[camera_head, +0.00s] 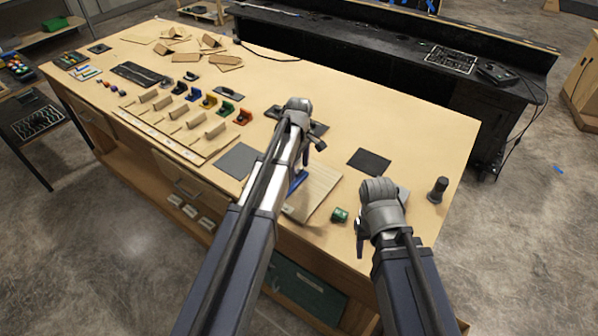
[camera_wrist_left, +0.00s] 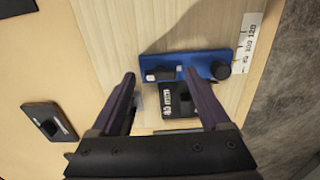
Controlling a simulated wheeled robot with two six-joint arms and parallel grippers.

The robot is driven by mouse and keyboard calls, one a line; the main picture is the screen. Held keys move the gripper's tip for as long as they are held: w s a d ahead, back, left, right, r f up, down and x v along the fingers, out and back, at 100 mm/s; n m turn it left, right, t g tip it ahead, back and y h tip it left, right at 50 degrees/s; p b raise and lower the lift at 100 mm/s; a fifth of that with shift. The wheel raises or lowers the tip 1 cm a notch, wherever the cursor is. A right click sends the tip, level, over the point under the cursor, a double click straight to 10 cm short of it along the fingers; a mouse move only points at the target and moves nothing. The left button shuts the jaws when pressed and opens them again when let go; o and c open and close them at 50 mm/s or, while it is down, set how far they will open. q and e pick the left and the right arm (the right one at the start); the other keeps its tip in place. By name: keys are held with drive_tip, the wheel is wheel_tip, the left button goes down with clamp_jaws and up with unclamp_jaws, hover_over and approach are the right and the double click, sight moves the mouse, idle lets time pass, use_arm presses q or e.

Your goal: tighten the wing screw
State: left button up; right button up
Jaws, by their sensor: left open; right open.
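A blue bar (camera_wrist_left: 200,66) lies across a pale wooden board (camera_wrist_left: 190,25); it also shows in the head view (camera_head: 298,181), partly behind my left arm. A round dark knob (camera_wrist_left: 221,70) stands at its right end and a smaller dark piece (camera_wrist_left: 158,75) at its left. I cannot tell which is the wing screw. A black block (camera_wrist_left: 178,103) with white marks sits beside the bar. My left gripper (camera_wrist_left: 161,77) is open and empty above the bar, fingers apart on either side of the block. My right gripper (camera_head: 362,235) is open near the table's front right, its fingertips partly hidden.
A small green block (camera_head: 339,215) lies between the board and my right gripper. A dark upright knob (camera_head: 437,189) stands at the right, and a black mat (camera_head: 369,162) lies behind. Coloured holders (camera_head: 226,108) stand to the left.

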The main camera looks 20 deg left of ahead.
use_arm(q)
drive_tip(key=shift+c, duration=0.2)
clamp_jaws()
idle(0.5)
drive_tip(key=shift+m, duration=0.4)
drive_tip(key=m, duration=0.5)
drive_tip(key=shift+m, duration=0.4)
drive_tip(key=m, duration=0.6)
drive_tip(key=shift+w, duration=0.1)
drive_tip(key=m, duration=0.6)
drive_tip(key=shift+m, duration=0.3)
drive_tip(key=m, duration=0.6)
